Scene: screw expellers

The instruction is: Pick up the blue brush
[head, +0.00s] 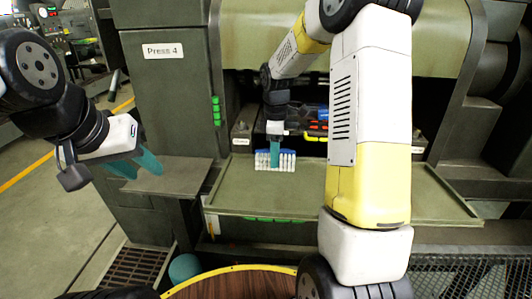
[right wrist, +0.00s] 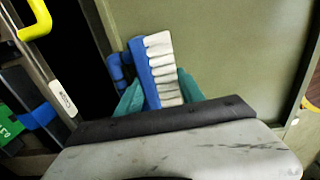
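The blue brush (head: 262,154) has a blue back and white bristles. It is at the back of the green press tray, with its bristles toward the head camera. My right gripper (head: 275,160) reaches down to it, one teal finger in front of the bristles. In the right wrist view the brush (right wrist: 158,70) lies between both teal fingers, one against the blue back and one against the bristles, with no gap visible. Whether the brush touches the tray is unclear. My left gripper (head: 138,168) is open and empty at the left, apart from the brush.
The green tray (head: 400,198) is mostly clear in front of the brush. Behind it is a dark press opening with blue, red and yellow items (head: 316,125). A grey side shelf (head: 178,178) is at the left. A round wooden table (head: 235,285) is at the bottom.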

